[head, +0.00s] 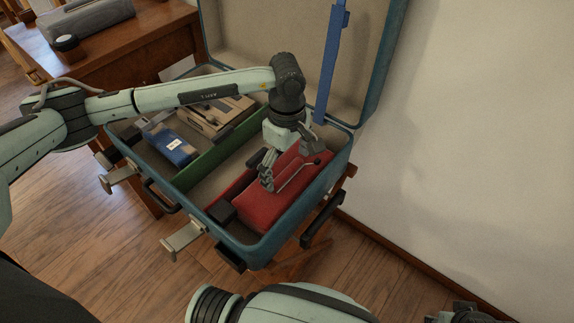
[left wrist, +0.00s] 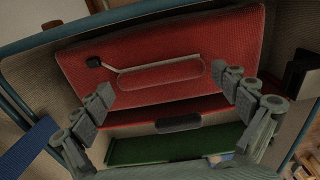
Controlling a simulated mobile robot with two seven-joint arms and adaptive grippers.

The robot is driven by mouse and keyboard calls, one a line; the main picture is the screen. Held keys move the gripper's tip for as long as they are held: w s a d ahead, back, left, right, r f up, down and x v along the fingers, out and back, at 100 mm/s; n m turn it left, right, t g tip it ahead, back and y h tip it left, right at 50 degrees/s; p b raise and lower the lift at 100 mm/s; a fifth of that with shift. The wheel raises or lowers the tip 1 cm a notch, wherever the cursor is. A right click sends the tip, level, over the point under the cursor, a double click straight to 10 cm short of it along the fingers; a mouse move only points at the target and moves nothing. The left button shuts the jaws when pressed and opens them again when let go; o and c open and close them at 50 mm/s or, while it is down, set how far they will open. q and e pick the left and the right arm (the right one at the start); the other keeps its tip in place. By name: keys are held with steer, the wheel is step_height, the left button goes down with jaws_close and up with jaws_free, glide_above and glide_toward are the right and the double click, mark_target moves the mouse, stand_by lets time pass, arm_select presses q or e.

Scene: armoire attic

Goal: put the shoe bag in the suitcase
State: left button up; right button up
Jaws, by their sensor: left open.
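The open suitcase (head: 267,243) is teal with a beige lining and stands with its lid raised. The red shoe bag (head: 253,208), with a drawstring cord, lies in its right compartment. It also shows in the left wrist view (left wrist: 160,50). My left gripper (head: 290,175) is just over the red bag, its fingers open and spread to either side of the cord. In the left wrist view the fingers (left wrist: 168,90) stand apart with nothing between them in grip. Part of the bag is hidden by the gripper. My right gripper (head: 455,314) shows only partly at the bottom edge.
A green divider (head: 207,160) splits the suitcase. A blue packet (head: 172,146) and a beige item (head: 218,117) lie in its left compartment. A blue strap (head: 331,60) hangs from the lid. A wooden desk (head: 135,50) stands behind left; a wall is on the right.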

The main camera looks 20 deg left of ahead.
arm_select(q)
step_height(320, 180, up, 4)
steer(key=shift+w+r, duration=0.1)
steer(key=shift+r, duration=0.05)
step_height(320, 180, up, 8)
steer(key=shift+b, duration=0.4)
arm_select(e)
steer(key=shift+r, duration=0.6)
arm_select(q)
steer(key=shift+c, duration=0.5)
arm_select(e)
steer(key=shift+a+f, duration=0.15)
steer(key=shift+a, duration=0.05)
